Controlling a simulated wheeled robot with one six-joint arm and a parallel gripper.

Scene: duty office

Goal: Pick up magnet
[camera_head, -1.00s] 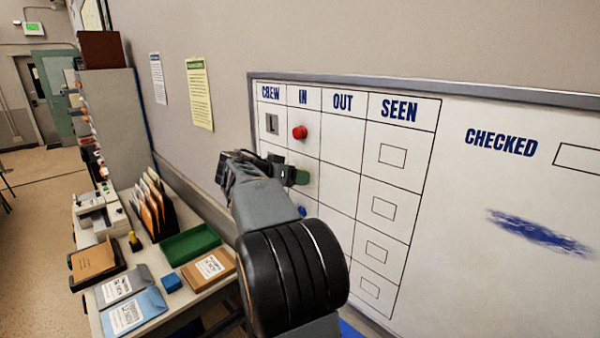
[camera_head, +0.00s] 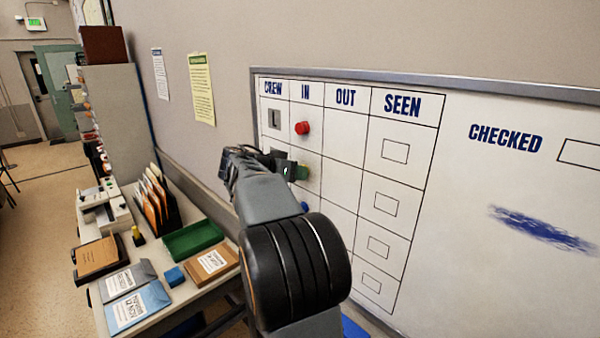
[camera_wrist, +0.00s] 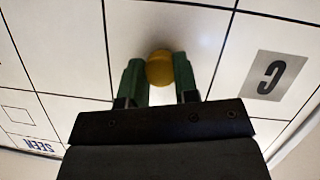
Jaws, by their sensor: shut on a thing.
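A yellow round magnet (camera_wrist: 159,68) sits between the green fingers of my gripper (camera_wrist: 160,80) in the wrist view, against the white board. The fingers are shut on it, one on each side. In the head view my gripper (camera_head: 298,172) is at the IN column of the board (camera_head: 345,160), and the yellow magnet is hidden there by the gripper. A red magnet (camera_head: 302,128) sits just above my gripper in the same column. A blue magnet (camera_head: 304,206) shows partly below it.
A desk (camera_head: 205,297) at the lower left holds a green tray (camera_head: 193,239), a blue block (camera_head: 174,276), envelopes and a file rack.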

